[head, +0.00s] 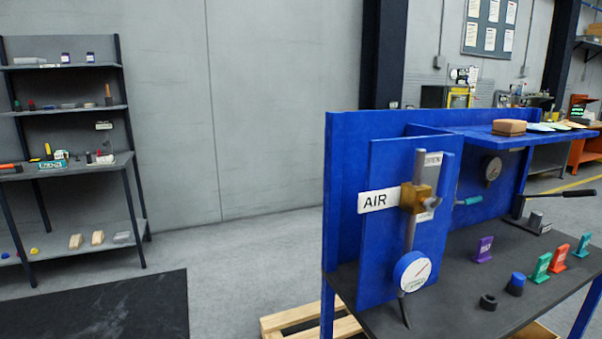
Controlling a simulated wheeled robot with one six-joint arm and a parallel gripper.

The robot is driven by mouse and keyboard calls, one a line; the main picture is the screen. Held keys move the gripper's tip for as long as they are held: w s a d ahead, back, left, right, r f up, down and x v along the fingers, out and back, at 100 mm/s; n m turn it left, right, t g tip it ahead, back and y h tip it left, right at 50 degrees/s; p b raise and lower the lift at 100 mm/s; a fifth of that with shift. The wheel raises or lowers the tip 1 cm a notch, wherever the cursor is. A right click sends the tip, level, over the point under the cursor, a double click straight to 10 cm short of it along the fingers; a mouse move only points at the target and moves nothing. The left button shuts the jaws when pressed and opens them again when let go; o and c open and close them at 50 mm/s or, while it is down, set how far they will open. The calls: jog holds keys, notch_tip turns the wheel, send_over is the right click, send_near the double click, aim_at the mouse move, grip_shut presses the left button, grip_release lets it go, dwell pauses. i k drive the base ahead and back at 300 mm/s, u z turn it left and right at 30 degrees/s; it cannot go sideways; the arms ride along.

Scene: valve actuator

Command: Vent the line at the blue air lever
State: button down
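A white AIR label (376,201) is fixed on a blue upright panel (383,160) at the front left of the blue bench. Beside it a brass valve body (415,198) sits on a vertical grey pipe (409,235). A short grey rounded part (435,203) sticks out to the right of the valve. I cannot make out a blue lever handle here. Small white plates sit above (433,160) and below the valve; their writing is too small to read. A blue-rimmed round gauge (412,271) is lower on the pipe; its reading is not legible. My gripper is not in view.
On the dark bench top (450,300) stand purple (484,249), green (541,267) and orange (558,252) tags. A green-handled lever (468,201) and a black-handled lever (570,193) show further right. A wooden pallet (305,318) is low beside the bench.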

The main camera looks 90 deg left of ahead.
aim_at(430, 204)
jog(key=u, duration=2.6)
jog(key=k, duration=0.55)
jog(key=u, duration=0.05)
jog(key=i, duration=1.25)
jog(key=z, duration=0.7)
